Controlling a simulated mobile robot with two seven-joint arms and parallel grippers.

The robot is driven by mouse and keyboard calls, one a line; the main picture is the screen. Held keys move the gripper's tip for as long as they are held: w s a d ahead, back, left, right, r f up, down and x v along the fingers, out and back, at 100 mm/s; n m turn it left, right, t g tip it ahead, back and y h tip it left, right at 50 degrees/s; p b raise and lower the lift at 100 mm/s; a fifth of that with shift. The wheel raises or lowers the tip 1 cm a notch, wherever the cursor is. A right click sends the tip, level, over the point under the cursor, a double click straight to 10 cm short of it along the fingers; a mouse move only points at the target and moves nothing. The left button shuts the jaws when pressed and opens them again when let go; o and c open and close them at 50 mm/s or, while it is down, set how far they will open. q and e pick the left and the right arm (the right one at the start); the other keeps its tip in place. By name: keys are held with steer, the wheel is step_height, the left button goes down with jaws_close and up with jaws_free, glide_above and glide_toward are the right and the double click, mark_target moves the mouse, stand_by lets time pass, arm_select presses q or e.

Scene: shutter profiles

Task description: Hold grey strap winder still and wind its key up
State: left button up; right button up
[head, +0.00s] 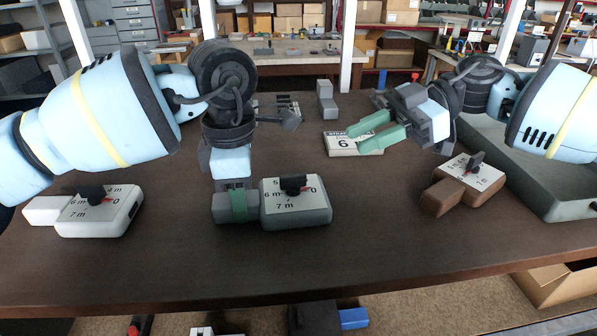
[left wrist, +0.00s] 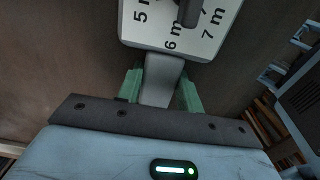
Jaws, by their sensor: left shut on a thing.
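The grey strap winder (head: 298,217) lies on the table in front, left of centre. Its white dial plate bears 5, 6 m, 7 m and 0. Its black key (head: 293,184) stands on the plate, with a red mark on the side towards 0. My left gripper (head: 239,206) is shut on the winder's grey handle block, at its left end. In the left wrist view the handle (left wrist: 160,80) sits between the green fingers, with the dial plate beyond. My right gripper (head: 357,139) is open and empty, above the table behind and right of the winder.
A white winder (head: 100,222) lies at the left and a brown winder (head: 470,190) at the right. A grey-green tray (head: 560,205) borders the right side. The table front is clear.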

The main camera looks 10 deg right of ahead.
mark_target(299, 174)
steer(key=shift+g, duration=0.5)
steer(key=x, duration=1.2)
steer(key=shift+s+a+f, duration=0.2)
steer(key=shift+s+a, duration=0.05)
steer(key=shift+s, duration=0.2)
steer(key=shift+c, duration=0.4)
